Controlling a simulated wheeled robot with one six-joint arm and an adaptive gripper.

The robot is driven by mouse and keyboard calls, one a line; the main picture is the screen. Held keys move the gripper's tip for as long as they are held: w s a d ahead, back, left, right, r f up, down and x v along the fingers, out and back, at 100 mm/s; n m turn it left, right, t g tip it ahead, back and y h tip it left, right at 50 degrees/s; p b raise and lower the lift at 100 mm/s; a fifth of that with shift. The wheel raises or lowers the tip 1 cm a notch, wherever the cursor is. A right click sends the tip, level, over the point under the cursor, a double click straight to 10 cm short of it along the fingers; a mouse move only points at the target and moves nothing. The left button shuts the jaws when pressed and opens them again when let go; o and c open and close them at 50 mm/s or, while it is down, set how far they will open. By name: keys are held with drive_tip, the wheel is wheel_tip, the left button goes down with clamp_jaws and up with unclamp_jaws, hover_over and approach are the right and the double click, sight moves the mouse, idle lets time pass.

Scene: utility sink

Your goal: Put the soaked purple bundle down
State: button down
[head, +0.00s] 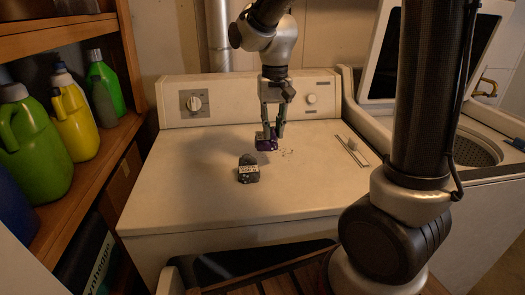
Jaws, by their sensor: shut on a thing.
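The purple bundle (265,144) is small and dark purple. It is between the fingertips of my gripper (270,138), which points down over the white top of the dryer-like machine (190,210). My gripper is shut on the bundle. The bundle is at or just above the machine top; I cannot tell whether it touches. A dark grey bundle (248,170) with a pale label band sits on the machine top, in front and slightly left of my gripper. Small dark specks lie on the top just right of the purple bundle.
A thin pale strip-like object (352,150) lies on the right of the machine top. An open washer (475,148) stands to the right. A wooden shelf (85,150) with green and yellow bottles is at left. The left and front of the machine top are clear.

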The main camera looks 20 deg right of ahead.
sight(273, 147)
drive_tip(key=shift+f, duration=3.05)
drive_tip(key=shift+f, duration=0.1)
drive_tip(key=c, duration=1.3)
unclamp_jaws()
